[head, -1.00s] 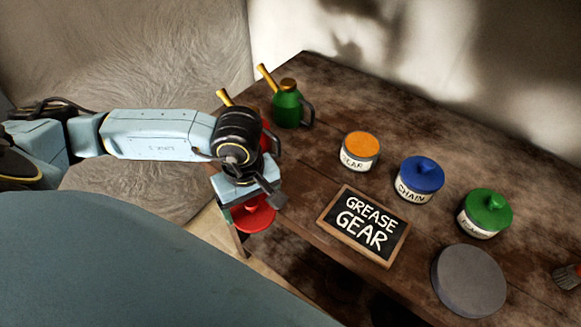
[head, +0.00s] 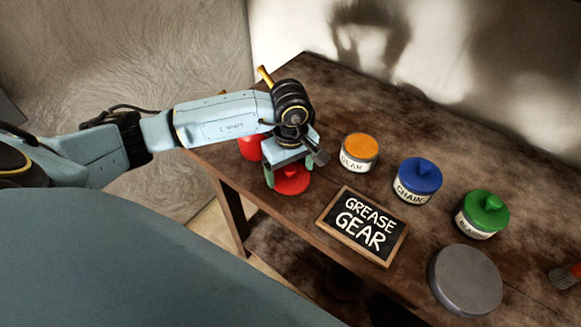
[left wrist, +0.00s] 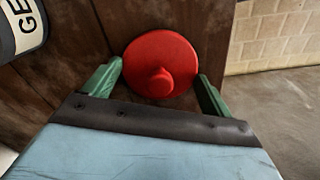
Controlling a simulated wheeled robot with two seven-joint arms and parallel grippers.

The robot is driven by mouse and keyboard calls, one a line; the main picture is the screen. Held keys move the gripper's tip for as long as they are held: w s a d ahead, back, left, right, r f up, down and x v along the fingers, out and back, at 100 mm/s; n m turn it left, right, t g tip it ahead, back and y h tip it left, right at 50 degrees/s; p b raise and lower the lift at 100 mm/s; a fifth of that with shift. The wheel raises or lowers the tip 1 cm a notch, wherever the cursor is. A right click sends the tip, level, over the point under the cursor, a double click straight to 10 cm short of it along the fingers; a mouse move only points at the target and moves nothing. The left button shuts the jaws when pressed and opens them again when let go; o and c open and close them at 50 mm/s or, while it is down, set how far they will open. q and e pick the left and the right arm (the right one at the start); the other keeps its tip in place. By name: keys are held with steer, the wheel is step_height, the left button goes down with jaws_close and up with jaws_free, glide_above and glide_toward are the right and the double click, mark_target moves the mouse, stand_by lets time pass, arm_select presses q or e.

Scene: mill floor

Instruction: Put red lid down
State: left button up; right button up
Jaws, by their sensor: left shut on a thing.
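The red lid (head: 292,180) is a round disc with a knob. My left gripper (head: 288,176) is shut on it. In the left wrist view the lid (left wrist: 160,62) lies between the two green fingers (left wrist: 157,88), knob toward the camera. The lid is over the table (head: 290,215) near its front left edge; I cannot tell whether it touches the wood. The gear jar (head: 357,153) stands lidless to the right, with orange grease showing. My right gripper is not in view.
The blue-lidded chain jar (head: 418,181) and a green-lidded jar (head: 482,214) stand further right. A grey disc (head: 466,280) and a red brush (head: 566,277) are at the right. A red can (head: 249,148) is partly hidden behind my left arm. Bare wood lies left of the sign.

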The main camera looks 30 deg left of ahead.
mark_target(291, 168)
arm_select(q)
steer(key=shift+f, duration=0.15)
steer(key=o, duration=0.8)
steer(key=shift+r, duration=0.2)
step_height(291, 168, up, 12)
